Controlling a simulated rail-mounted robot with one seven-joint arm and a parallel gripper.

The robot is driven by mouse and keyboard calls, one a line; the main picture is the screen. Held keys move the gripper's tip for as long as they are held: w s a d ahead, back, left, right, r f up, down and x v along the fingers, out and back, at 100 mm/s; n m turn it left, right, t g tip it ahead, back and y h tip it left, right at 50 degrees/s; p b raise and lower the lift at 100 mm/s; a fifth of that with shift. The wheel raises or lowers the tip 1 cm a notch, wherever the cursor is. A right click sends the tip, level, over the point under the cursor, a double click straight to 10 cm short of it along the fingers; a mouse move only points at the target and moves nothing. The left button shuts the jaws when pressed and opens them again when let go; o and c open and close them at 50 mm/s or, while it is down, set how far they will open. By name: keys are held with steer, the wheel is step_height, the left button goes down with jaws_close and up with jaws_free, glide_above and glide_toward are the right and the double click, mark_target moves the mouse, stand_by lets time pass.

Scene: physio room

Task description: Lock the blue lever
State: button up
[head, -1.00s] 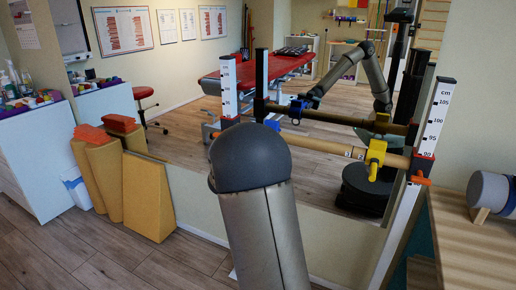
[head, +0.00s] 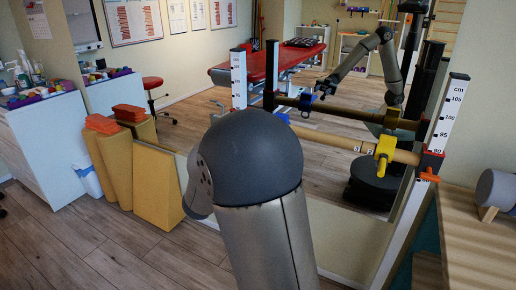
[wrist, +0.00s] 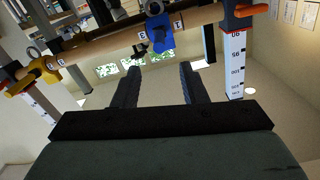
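A blue clamp with a lever (wrist: 160,34) sits on a wooden bar near the top middle of the wrist view. I cannot tell how far the fingertips are from the lever. A yellow clamp (head: 385,149) sits on the same bar near its right end, and it also shows in the wrist view (wrist: 40,70).
The wooden bar (head: 334,141) runs between two upright scale posts, the right one (head: 449,112) marked in cm. A large mirror behind reflects the room and my arm. Foam wedges (head: 155,190) stand at left. A wooden bench (head: 475,235) is at right. The floor at lower left is clear.

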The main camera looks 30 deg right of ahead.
steer(key=shift+v, duration=2.2)
steer(key=s+a+r+n+t+y+p, duration=0.1)
steer(key=a+r+n+t+y+p, duration=0.35)
steer(key=a+n+y+p, duration=0.9)
steer(key=s+a+r+g+y+p, duration=0.1)
steer(key=s+g, duration=0.5)
steer(key=s, duration=0.6)
steer(key=s+a+r+n+g+y+p, duration=0.1)
steer(key=s+g+p, duration=0.4)
steer(key=s, duration=0.7)
step_height(320, 180, up, 2)
steer(key=shift+s+a+r+g, duration=0.15)
steer(key=shift+s+a+g, duration=0.25)
steer(key=shift+a+g, duration=0.4)
